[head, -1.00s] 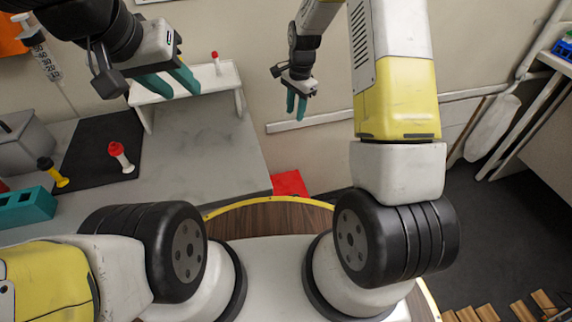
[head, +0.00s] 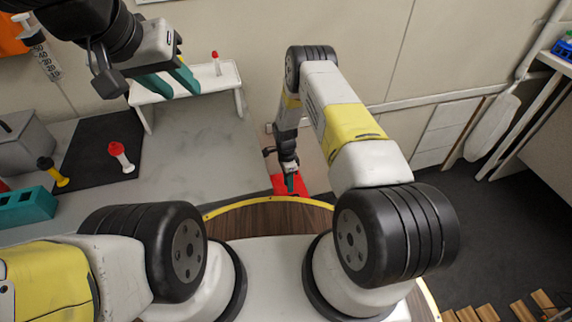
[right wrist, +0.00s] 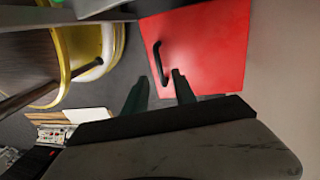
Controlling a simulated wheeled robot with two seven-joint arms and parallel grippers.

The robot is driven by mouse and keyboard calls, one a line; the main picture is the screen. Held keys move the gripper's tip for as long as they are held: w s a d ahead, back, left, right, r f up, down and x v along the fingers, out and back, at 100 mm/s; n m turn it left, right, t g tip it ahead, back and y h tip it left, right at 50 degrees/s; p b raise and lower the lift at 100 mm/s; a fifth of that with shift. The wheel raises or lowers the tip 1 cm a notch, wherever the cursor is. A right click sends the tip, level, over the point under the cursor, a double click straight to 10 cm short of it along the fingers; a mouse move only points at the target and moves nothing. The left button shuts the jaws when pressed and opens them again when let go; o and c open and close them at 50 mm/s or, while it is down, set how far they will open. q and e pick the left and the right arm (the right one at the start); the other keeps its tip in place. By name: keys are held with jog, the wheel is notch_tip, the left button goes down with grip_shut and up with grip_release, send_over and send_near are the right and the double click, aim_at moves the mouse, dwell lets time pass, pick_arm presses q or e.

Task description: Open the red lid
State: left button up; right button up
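The red lid (head: 306,184) lies low beside the right edge of the grey table, partly hidden behind my right gripper in the head view. In the right wrist view the red lid (right wrist: 208,48) is a flat red panel with a black bar handle (right wrist: 160,62). My right gripper (head: 290,183) is over the lid; its two teal fingers (right wrist: 160,88) are apart and empty, with the handle just beyond them. I see no contact with the handle. My left gripper (head: 172,82) is open and empty, high over the table's back left.
The grey table (head: 190,160) holds a black mat (head: 92,165) with a red-capped tube (head: 120,157) and a yellow tube (head: 54,172). A white stand (head: 200,84) is at the back. A teal rack (head: 26,206) is at left.

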jog(key=f, duration=0.3)
jog(key=s+f, duration=0.1)
jog(key=shift+d+f, duration=0.1)
jog(key=shift+f, duration=0.3)
jog(key=shift+c, duration=0.2)
grip_shut()
dwell(0.9)
